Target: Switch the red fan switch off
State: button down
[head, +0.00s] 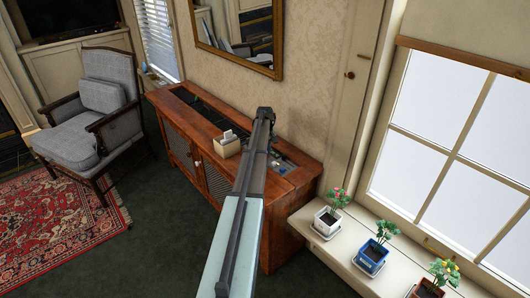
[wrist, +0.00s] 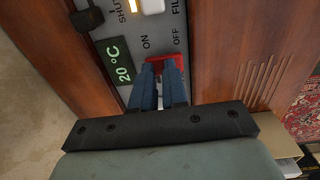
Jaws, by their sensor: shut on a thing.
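The red fan switch (wrist: 179,62) is in the wrist view, on a grey panel (wrist: 150,27) set between wooden sides. It sits just below the ON and OFF labels. My gripper (wrist: 160,74) has its two blue fingers at the switch, shut on it, with part of the red still showing beyond and to the right of the fingertips. The fingers hide much of the switch, so I cannot tell which way it is set. In the head view my arm reaches over the wooden cabinet (head: 182,132), and the switch is hidden.
A green 20 °C display (wrist: 119,62), a white switch (wrist: 152,5) and a dark knob (wrist: 87,19) are close by on the panel. A tissue box (head: 228,147) stands on the cabinet, left of my arm. Several potted plants line the windowsill (head: 340,252) at right.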

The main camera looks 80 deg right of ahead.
notch_tip(320, 180, up, 14)
jog(key=shift+w+a, duration=0.25)
dwell(0.7)
